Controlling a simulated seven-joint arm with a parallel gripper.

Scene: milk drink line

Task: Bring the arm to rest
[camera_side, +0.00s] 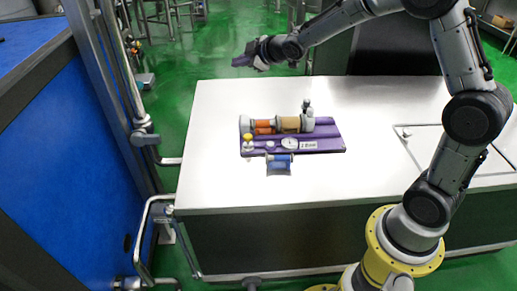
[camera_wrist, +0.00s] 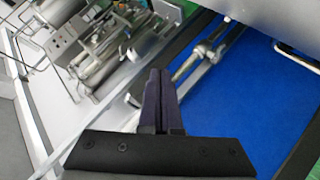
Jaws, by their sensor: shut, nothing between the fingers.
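My gripper (camera_side: 243,61) is raised above and behind the far left part of the white table, clear of everything on it. In the wrist view its two dark fingers (camera_wrist: 158,75) are together with nothing between them. My arm reaches from the yellow base at the lower right up and over to the left, with the gripper at its far end.
A purple tray (camera_side: 330,143) with orange and tan cylinders stands on the white table (camera_side: 225,190). A small blue item (camera_side: 279,164) lies in front of it. A blue panel (camera_side: 60,190) and metal pipes (camera_side: 148,215) stand at the left. The table front is bare.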

